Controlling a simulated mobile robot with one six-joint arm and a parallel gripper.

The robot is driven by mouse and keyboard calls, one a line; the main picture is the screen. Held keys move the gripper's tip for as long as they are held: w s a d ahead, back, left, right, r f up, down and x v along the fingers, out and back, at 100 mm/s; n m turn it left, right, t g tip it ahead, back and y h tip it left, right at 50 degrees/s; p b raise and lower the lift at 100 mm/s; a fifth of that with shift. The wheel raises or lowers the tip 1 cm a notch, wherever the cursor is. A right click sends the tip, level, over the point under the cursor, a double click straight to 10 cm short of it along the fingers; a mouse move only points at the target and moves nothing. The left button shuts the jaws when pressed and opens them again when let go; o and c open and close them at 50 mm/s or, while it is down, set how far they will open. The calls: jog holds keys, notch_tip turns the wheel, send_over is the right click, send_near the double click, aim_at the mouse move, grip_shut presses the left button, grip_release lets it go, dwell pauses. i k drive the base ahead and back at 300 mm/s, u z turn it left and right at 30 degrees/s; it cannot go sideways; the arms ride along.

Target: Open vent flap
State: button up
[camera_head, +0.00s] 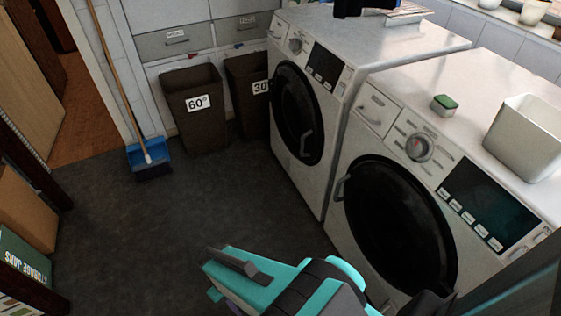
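No vent flap can be made out in the head view. My teal and grey arm reaches in from the bottom edge, over the dark floor in front of the washers. Its end, which looks like my gripper (238,268), points left and is apart from the machines. Its fingers are not clear enough to show a gap or a hold. The near front-loading machine (400,226) has a shut round dark door, a dial and a dark panel. The far machine (298,112) stands beside it, its round door also shut.
A green sponge (444,104) and a white bin (525,136) sit on the near machine. Brown bins marked 60° (193,125) and 30° (245,107) stand at the back. A broom with a blue dustpan (147,155) leans left of them. Boxes (25,210) line the left edge. The middle floor is clear.

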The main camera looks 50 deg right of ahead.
aim_at(279, 149)
jog(key=z, duration=0.3)
jog(key=i, duration=1.2)
jog(key=u, duration=0.2)
